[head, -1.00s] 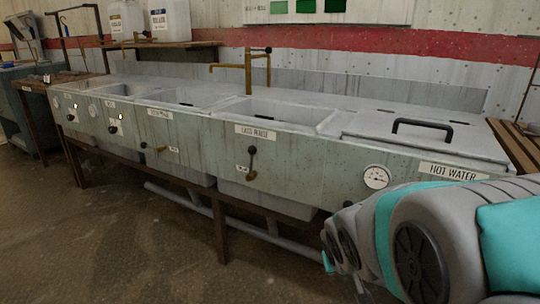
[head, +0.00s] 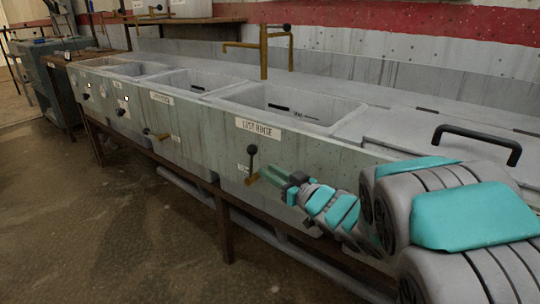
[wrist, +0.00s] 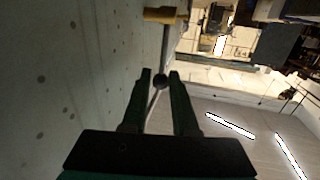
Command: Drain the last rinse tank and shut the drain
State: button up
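The last rinse tank (head: 290,105) is an open grey basin with its name label (head: 258,128) on the front panel. On that panel the drain lever (head: 252,160) stands upright, with a black knob on top and a brass fitting (head: 254,179) below. My gripper (head: 274,176) is just right of the lever at about the brass fitting's height. In the wrist view my gripper (wrist: 160,75) is open, and the black knob (wrist: 160,82) shows between the two fingers. I cannot tell whether the knob is within them or beyond. The water level in the tank is hidden.
A brass tap (head: 262,50) stands behind the tank. A lid with a black handle (head: 478,138) covers the compartment at right. More basins, one with a sideways drain lever (head: 155,134), lie to the left. Pipes run beneath; the floor (head: 130,225) in front is clear.

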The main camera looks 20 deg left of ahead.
aim_at(251, 160)
jog(key=shift+y, duration=0.3)
jog(key=x, duration=0.8)
jog(key=shift+a, duration=0.2)
jog(key=shift+c, duration=0.2)
grip_shut()
dwell(0.9)
